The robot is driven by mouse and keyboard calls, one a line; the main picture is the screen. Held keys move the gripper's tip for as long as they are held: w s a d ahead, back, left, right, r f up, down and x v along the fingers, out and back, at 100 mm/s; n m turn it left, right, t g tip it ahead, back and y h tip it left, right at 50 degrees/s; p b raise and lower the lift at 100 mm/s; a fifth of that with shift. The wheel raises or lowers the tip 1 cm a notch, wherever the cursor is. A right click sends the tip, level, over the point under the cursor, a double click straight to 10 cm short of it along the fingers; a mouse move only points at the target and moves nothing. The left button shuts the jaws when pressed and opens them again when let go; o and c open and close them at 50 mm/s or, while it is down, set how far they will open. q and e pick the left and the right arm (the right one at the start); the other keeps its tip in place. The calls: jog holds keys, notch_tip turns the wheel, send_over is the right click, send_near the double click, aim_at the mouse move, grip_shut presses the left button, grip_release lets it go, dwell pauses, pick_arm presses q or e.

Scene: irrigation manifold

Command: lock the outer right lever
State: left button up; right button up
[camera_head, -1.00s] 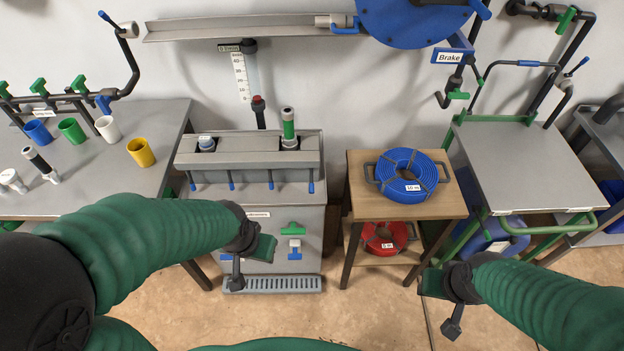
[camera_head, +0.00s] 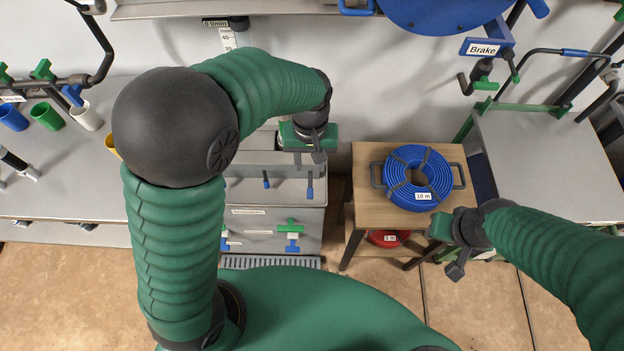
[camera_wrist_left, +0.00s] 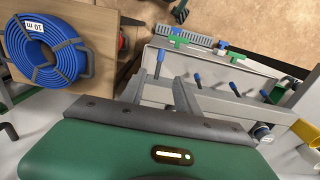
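The outer right lever (camera_head: 310,186) points down, just below my left gripper (camera_head: 317,154) in the head view. In the left wrist view, where the box appears turned around, this lever (camera_wrist_left: 160,63) is the leftmost. My left gripper's two fingers (camera_wrist_left: 164,92) are apart and empty, and the lever shows beyond and between them. I see no clear contact. My left forearm and hand hide part of the box's top. My right gripper (camera_head: 458,252) hangs in front of the wooden stand, its fingers unclear.
A wooden stand (camera_head: 367,205) right of the box holds a blue hose coil (camera_head: 416,178), with a red coil (camera_head: 388,238) below. Green and blue valve handles (camera_head: 290,227) sit low on the box's front. A grey-topped table (camera_head: 60,185) stands at left.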

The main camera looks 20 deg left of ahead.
aim_at(310, 189)
pick_arm(q)
jog(key=f, duration=0.6)
jog(key=f+b, duration=0.1)
jog(key=f, duration=0.6)
jog(key=shift+w+a, duration=0.15)
jog(key=shift+a, duration=0.05)
jog(key=shift+d+f, duration=0.1)
jog(key=shift+f, duration=0.5)
jog(key=shift+d+f, duration=0.1)
grip_shut()
